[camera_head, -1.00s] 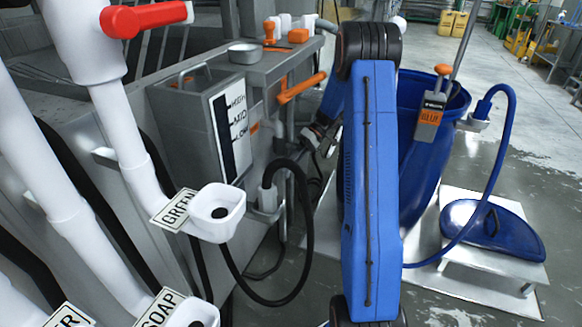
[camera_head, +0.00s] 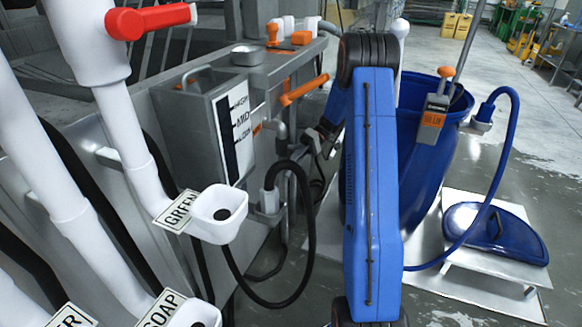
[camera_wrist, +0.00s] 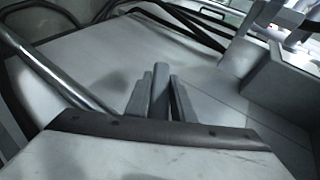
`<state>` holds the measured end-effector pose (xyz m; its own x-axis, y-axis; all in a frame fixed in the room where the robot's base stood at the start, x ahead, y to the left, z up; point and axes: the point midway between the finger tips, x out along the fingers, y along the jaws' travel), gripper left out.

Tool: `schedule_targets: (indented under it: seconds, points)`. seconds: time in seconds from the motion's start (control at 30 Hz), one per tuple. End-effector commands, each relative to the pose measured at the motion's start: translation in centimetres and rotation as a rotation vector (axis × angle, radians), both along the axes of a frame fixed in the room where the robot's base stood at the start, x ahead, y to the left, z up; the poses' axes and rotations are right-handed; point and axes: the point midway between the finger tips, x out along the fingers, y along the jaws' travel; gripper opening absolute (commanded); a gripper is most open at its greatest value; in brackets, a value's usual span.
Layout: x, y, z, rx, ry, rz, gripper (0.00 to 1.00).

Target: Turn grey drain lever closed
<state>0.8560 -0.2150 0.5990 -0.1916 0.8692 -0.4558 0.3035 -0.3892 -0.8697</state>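My gripper (camera_wrist: 160,102) shows in the wrist view with its two dark fingers close on both sides of an upright grey bar, which looks like the grey drain lever (camera_wrist: 161,76). Hardly any gap shows between the fingers and the bar. In the head view my gripper (camera_head: 317,142) is small and partly hidden behind my blue arm, low beside the grey machine's side. The lever cannot be made out clearly there, so its angle is hard to judge.
A grey box with a level scale (camera_head: 236,125) and an orange-handled lever (camera_head: 304,90) are near my gripper. A black hose (camera_head: 309,230) loops below. A blue barrel (camera_head: 415,165) stands right of my arm. A blue lid (camera_head: 497,235) lies on a low stand.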

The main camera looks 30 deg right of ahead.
Motion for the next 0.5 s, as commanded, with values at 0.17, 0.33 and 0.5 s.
schedule_targets:
  seconds: [0.17, 0.33, 0.5]
  points:
    - [0.0, 0.0, 0.0, -0.001, 0.000, 0.000, 0.39]
    - [0.0, 0.0, 0.0, 0.000, 0.000, 0.000, 0.39]
    - [0.0, 0.0, 1.0, -0.002, -0.001, 0.000, 0.39]
